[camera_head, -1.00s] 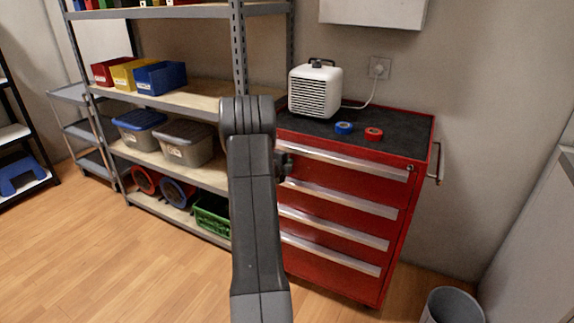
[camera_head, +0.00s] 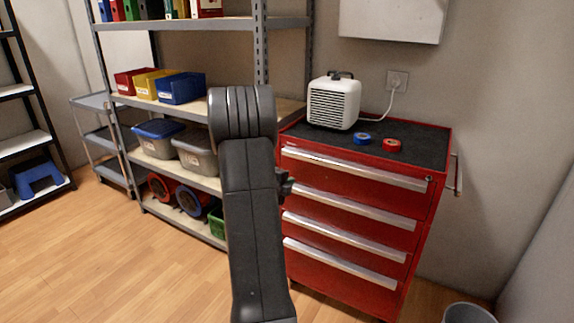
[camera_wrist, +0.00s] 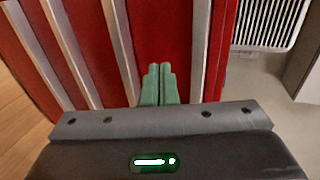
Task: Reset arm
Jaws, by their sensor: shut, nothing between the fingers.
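My arm (camera_head: 252,220) rises through the middle of the head view, folded at a thick dark joint near the shelf. My gripper shows in the wrist view, with its two greenish fingers (camera_wrist: 160,84) together and nothing between them. In the wrist view the fingers point toward the red drawer fronts of the tool cabinet (camera_wrist: 185,40), and I cannot tell how far off they are. In the head view the gripper is mostly hidden behind the arm; only a small dark part shows at its right side.
The red tool cabinet (camera_head: 352,205) stands right of my arm, with a white heater (camera_head: 333,103), a blue tape roll (camera_head: 362,138) and a red tape roll (camera_head: 392,145) on top. A grey shelf (camera_head: 200,23) with bins stands behind. A bin (camera_head: 468,313) is at lower right. Floor is clear at left.

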